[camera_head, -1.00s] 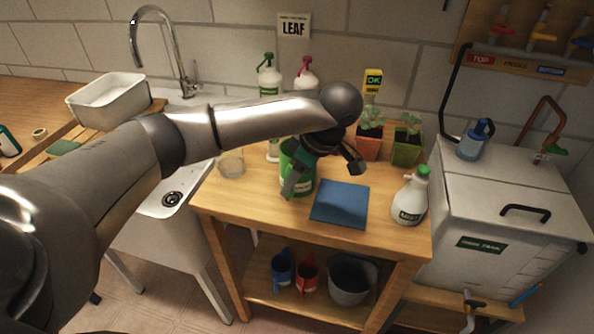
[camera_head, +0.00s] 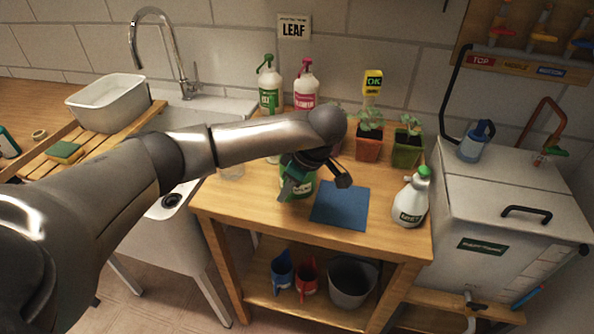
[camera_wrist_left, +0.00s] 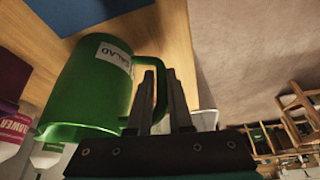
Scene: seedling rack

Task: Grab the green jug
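The green jug (camera_head: 299,187) stands on the wooden bench, partly hidden behind my left gripper (camera_head: 313,188) in the head view. In the left wrist view the jug (camera_wrist_left: 88,90) is large, with a white "SALAD" label and its handle toward my gripper. The fingers of my left gripper (camera_wrist_left: 161,98) are apart, and part of the handle shows in the gap between them. I see no firm closing on it; contact is unclear. My right gripper is in neither view.
A blue mat (camera_head: 340,206) lies right of the jug, with a white spray bottle (camera_head: 411,198) beyond it. Potted seedlings (camera_head: 368,143) and spray bottles (camera_head: 305,90) stand behind. The sink is at left.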

